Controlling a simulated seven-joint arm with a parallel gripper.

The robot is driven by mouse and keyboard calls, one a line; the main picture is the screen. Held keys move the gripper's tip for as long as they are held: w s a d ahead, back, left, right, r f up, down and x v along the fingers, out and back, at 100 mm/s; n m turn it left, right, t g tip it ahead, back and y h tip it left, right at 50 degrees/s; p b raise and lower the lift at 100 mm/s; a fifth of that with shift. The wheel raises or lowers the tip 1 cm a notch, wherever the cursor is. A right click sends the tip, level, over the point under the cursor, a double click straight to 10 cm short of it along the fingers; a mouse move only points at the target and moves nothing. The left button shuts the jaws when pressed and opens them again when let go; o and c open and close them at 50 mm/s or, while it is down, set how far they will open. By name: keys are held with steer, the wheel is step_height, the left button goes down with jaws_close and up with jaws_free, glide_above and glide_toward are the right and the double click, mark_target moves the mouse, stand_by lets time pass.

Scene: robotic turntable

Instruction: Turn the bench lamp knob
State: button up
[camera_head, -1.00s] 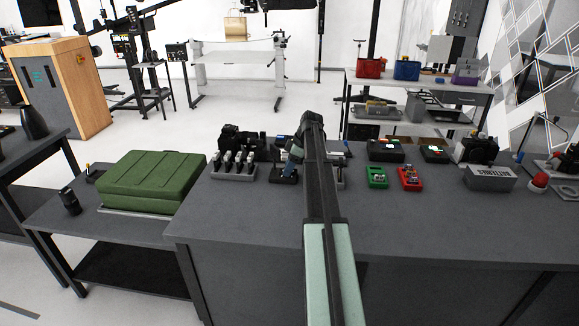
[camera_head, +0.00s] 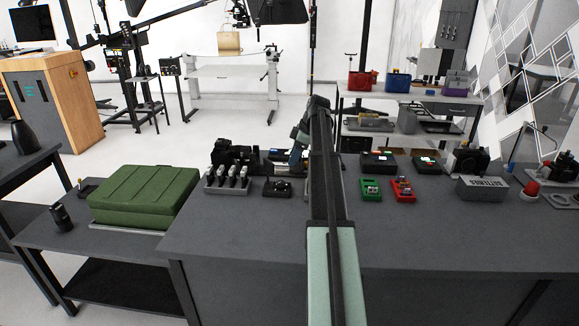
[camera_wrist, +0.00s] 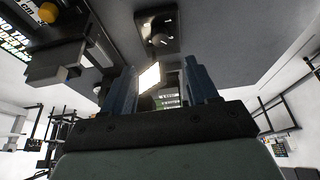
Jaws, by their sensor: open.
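A small black box (camera_head: 277,187) with a raised knob-like part stands on the dark bench; I cannot tell for sure that it is the lamp knob. In the wrist view a dark plate with a round knob (camera_wrist: 160,40) shows beyond the fingertips, apart from them. My gripper (camera_wrist: 160,82) is open, with two blue fingers and nothing held between them. A bright white panel (camera_wrist: 149,77) shows behind the gap. In the head view my gripper (camera_head: 299,138) is at the far side of the bench, partly hidden by my arm.
A rack of several upright grey-black items (camera_head: 228,179) stands left of the box. Green (camera_head: 371,188) and red (camera_head: 403,190) modules sit right of my arm, with a grey box (camera_head: 482,188) farther right. A green case (camera_head: 145,198) lies left. The bench front (camera_head: 240,235) is clear.

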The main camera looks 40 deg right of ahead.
steer(key=shift+v, duration=1.2)
steer(key=shift+w+a, duration=0.1)
